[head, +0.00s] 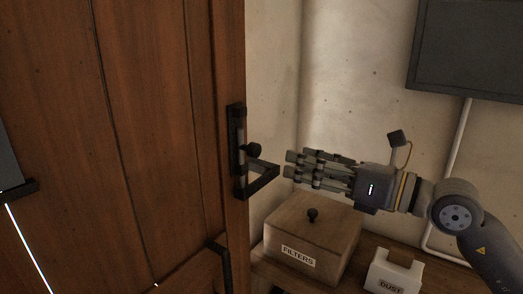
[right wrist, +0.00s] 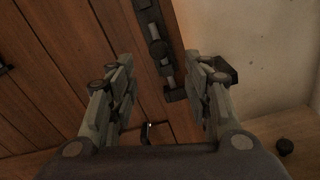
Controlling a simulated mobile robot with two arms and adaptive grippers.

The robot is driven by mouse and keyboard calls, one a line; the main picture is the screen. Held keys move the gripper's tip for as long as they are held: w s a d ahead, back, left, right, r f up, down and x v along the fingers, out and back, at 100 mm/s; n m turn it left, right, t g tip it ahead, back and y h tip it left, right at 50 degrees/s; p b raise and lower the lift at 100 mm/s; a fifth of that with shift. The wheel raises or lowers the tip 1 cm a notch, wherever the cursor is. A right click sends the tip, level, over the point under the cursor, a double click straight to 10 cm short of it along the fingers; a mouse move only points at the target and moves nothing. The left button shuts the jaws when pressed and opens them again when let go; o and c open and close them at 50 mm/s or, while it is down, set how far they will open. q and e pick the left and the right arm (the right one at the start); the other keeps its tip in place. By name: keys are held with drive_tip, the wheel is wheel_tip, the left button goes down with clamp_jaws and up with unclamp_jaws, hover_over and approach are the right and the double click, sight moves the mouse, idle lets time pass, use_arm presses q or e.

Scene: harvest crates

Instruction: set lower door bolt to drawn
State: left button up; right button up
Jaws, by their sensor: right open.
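A dark metal door bolt (head: 238,140) is mounted upright near the right edge of the brown wooden door (head: 150,120). In the right wrist view the bolt (right wrist: 158,48) shows beyond and between the fingers. My left gripper is not in view.
A wooden box labelled FILTERS (head: 312,235) stands below my right gripper, beside a white DUST holder (head: 395,272) on a wooden surface. A dark panel (head: 470,45) hangs on the pale wall.

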sight(259, 150)
drive_tip(key=p+x, duration=0.3)
drive_tip(key=x, duration=0.6)
drive_tip(key=shift+r+p, duration=0.15)
drive_tip(key=shift+p, duration=0.25)
drive_tip(key=shift+w+a, duration=0.35)
drive_tip(key=shift+a, duration=0.25)
clamp_jaws()
